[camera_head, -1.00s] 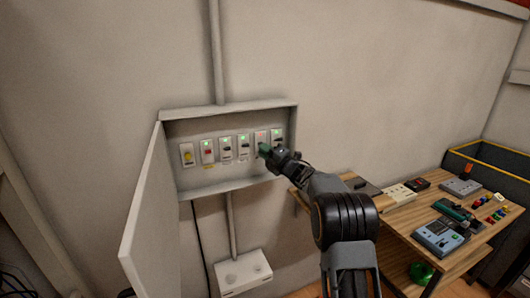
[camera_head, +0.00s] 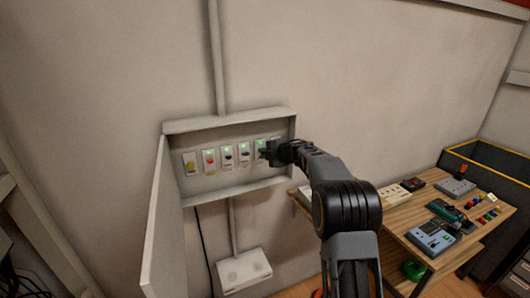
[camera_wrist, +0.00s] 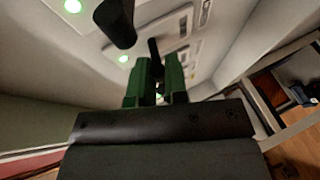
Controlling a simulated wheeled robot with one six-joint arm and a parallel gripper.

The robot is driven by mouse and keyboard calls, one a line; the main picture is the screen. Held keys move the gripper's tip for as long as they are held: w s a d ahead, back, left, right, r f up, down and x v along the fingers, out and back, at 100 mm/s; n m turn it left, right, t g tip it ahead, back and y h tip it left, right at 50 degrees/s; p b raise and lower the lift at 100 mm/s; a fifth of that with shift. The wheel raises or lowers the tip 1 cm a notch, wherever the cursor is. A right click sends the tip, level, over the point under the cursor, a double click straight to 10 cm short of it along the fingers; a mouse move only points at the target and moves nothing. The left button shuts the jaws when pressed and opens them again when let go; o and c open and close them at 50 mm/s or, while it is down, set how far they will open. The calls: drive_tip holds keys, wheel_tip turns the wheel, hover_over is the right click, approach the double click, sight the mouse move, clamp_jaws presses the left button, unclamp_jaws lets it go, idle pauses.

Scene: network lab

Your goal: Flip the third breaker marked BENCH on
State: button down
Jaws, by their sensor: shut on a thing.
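An open grey breaker panel (camera_head: 238,192) hangs on the wall in the head view, with a row of several switches. My gripper (camera_head: 264,152) is at the fifth switch (camera_head: 260,145) from the left, where a green light shows. In the wrist view my green fingers (camera_wrist: 154,82) are closed around a slim black lever (camera_wrist: 154,48). Another black lever (camera_wrist: 115,22) stands in front of them to the left. Labels are too small to read, so I cannot tell which switch is marked BENCH. My gripper partly hides the rightmost switch.
The panel's door (camera_head: 158,225) stands open at the left. A yellow switch (camera_head: 191,162) and a red one (camera_head: 210,160) sit at the row's left end. A wooden workbench (camera_head: 400,215) with devices is at the right. A white box (camera_head: 243,270) is below the panel.

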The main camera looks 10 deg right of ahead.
drive_tip(key=shift+w+r+m+g+h, duration=0.1)
drive_tip(key=shift+r+m+g+h, duration=0.15)
drive_tip(key=shift+g, duration=0.4)
drive_tip(key=shift+w+r+m+g+h, duration=0.15)
drive_tip(key=shift+g+h, duration=0.2)
drive_tip(key=shift+g, duration=0.3)
drive_tip(key=c, duration=1.2)
unclamp_jaws()
drive_tip(key=shift+o, duration=0.3)
drive_tip(key=shift+r, duration=0.15)
drive_tip(key=shift+r, duration=0.2)
drive_tip(key=shift+s, duration=0.1)
